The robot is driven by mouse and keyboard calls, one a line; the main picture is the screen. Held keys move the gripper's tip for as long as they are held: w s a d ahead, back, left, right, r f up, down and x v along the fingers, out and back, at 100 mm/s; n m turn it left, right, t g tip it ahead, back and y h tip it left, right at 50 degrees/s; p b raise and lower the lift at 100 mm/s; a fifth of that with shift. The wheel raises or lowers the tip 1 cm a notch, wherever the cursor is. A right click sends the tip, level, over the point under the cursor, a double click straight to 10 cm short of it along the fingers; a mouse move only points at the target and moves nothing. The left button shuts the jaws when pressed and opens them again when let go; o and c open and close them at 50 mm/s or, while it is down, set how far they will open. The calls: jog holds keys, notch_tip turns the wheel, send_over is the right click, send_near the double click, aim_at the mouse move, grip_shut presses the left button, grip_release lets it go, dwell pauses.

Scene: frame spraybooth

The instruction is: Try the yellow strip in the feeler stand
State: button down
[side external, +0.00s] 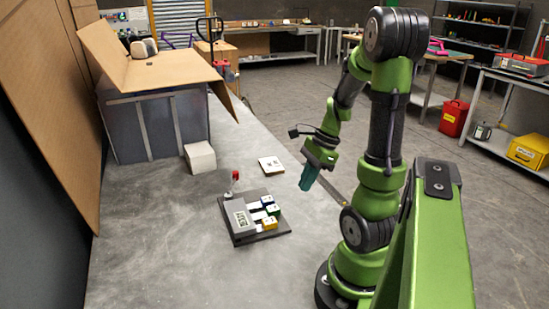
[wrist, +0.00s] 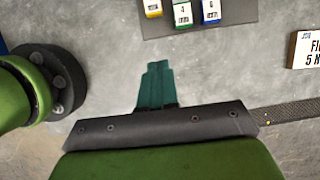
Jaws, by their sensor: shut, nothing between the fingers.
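The feeler stand (side external: 240,217) lies on the grey work surface, a dark base with a labelled block; part of its base also shows at the top of the wrist view (wrist: 240,12). Three tagged strips sit in its right side: yellow (side external: 269,224) nearest the camera, then green (side external: 273,210), then blue (side external: 267,199). In the wrist view the yellow tag (wrist: 152,8) is cut by the top edge, left of the green tag (wrist: 183,15) and blue tag (wrist: 211,10). My gripper (side external: 307,184) has teal fingers, shut and empty, above the surface right of the stand, apart from it.
A large grey box (side external: 155,125) with cardboard fills the far left. The surface between gripper and stand is clear.

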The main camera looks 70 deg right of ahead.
jog(key=r, duration=0.1)
send_near(279, 224)
jog(key=f, duration=0.1)
jog(key=s+d+f, duration=0.1)
jog(key=f, duration=0.1)
jog(key=shift+s+d+f, duration=0.1)
jog(key=shift+s+f, duration=0.15)
jog(key=shift+f, duration=0.1)
jog(key=shift+w+a+f, duration=0.15)
jog(key=shift+w+a, duration=0.35)
jog(key=shift+w, duration=0.1)
jog(key=shift+w+a+f, duration=0.2)
jog(key=shift+w+a, duration=0.35)
jog(key=shift+w, duration=0.05)
jog(key=shift+w+a, duration=0.35)
jog(key=shift+w, duration=0.05)
jog(key=shift+w+a, duration=0.55)
jog(key=shift+w, duration=0.05)
